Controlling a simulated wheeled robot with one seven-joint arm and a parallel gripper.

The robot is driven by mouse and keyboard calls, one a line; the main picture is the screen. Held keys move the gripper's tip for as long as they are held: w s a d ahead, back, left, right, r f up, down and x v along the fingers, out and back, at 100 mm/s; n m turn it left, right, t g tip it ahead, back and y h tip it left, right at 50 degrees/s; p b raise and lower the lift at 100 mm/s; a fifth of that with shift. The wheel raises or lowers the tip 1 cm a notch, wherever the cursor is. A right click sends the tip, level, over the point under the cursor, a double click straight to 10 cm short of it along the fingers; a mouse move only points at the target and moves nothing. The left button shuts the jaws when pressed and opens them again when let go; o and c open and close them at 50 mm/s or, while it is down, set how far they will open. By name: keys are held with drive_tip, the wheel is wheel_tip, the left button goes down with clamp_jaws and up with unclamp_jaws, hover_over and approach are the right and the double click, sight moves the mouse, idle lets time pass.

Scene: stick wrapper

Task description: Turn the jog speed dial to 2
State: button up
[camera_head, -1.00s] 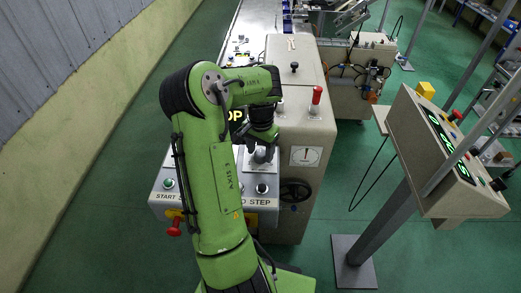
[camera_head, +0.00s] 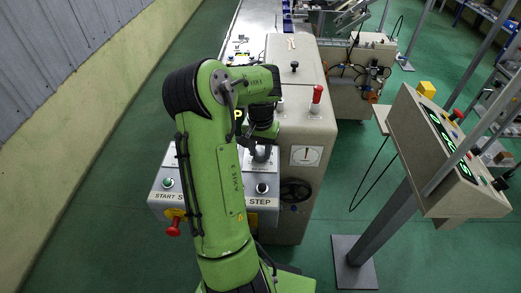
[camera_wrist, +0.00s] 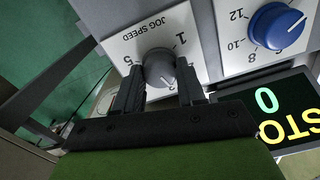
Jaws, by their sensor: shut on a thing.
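The jog speed dial (camera_wrist: 159,66) is a grey round knob on a white plate marked JOG SPEED in the wrist view. Its plate also shows in the head view (camera_head: 262,168), on the sloped panel. The numerals 1 and 5 show beside the knob; other numerals are partly or wholly hidden by my fingers. I cannot tell which numeral the knob points to. My gripper (camera_wrist: 160,84) is shut on the dial, with one dark finger on each side of it. In the head view my gripper (camera_head: 260,143) reaches down to the panel, partly behind my green arm.
A blue dial (camera_wrist: 276,25) with higher numerals sits right of the grey one in the wrist view, above a dark display (camera_wrist: 270,112). A red-topped lever (camera_head: 316,95) stands on the machine. A separate console (camera_head: 440,150) stands at the right. Green floor is open around.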

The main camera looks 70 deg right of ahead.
sight(260, 152)
drive_tip(key=n+b, duration=0.1)
drive_tip(key=n, duration=0.3)
drive_tip(key=shift+n, duration=0.3)
drive_tip(key=shift+n+b, duration=0.45)
drive_tip(key=shift+n, duration=1.55)
drive_tip(key=o, duration=1.1)
drive_tip(key=shift+c, duration=0.2)
drive_tip(key=shift+r, duration=0.1)
wheel_tip(260, 152, up, 16)
drive_tip(key=p, duration=0.4)
drive_tip(key=shift+f, duration=0.2)
